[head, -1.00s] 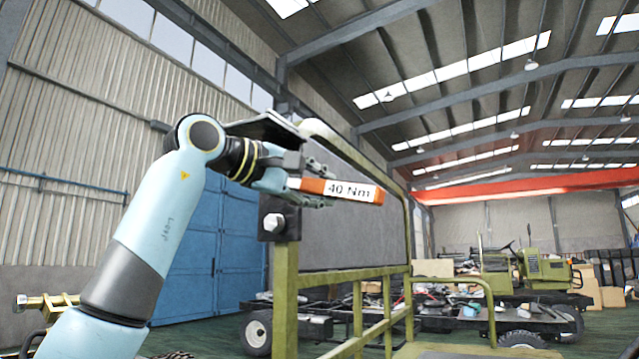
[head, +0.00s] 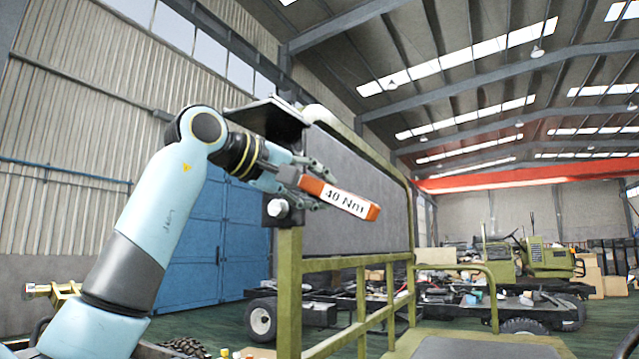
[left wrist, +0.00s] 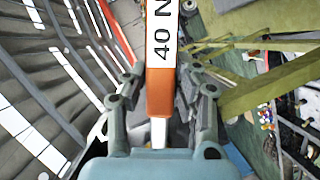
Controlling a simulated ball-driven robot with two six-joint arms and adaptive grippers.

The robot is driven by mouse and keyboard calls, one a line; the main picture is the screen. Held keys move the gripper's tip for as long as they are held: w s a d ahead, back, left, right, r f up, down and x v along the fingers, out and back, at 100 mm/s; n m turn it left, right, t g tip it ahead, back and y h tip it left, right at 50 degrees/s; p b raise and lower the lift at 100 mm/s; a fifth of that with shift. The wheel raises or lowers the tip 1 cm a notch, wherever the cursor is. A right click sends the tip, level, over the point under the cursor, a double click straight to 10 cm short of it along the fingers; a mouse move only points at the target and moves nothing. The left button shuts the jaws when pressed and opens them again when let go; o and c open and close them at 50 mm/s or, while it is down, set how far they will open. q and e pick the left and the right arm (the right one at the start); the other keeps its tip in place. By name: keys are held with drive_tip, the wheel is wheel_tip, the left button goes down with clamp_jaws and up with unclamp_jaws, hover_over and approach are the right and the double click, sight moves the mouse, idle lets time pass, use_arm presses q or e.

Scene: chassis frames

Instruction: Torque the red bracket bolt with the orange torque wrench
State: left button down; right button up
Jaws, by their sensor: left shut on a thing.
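The orange torque wrench (head: 345,200) has a white band reading "40 Nm". My left gripper (head: 318,187) is shut on it, and the wrench slants down to the right in the head view. In the left wrist view, the wrench (left wrist: 161,50) runs between the fingers, with a pale shaft below its orange end. The wrench's working end is hidden. My right gripper is not in view.
A green railing frame (head: 290,285) with a dark panel (head: 360,185) stands right beside the gripper. Blue doors (head: 195,260) are behind my arm. A vehicle chassis (head: 480,300) with loose parts lies farther back. Space right of the wrench is open.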

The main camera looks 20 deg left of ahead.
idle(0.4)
use_arm(q)
drive_tip(key=shift+a+f, duration=0.15)
drive_tip(key=shift+f, duration=0.05)
drive_tip(key=shift+r, duration=0.15)
drive_tip(key=shift+d+r+n+h, duration=0.2)
drive_tip(key=shift+d+r+n, duration=0.15)
drive_tip(key=shift+r, duration=0.2)
drive_tip(key=shift+d+r+n+h, duration=0.2)
drive_tip(key=shift+r+n, duration=0.15)
drive_tip(key=shift+r, duration=0.15)
drive_tip(key=shift+s, duration=0.15)
drive_tip(key=shift+s+a+b, duration=0.15)
drive_tip(key=shift+s+b, duration=0.25)
drive_tip(key=shift+s, duration=1)
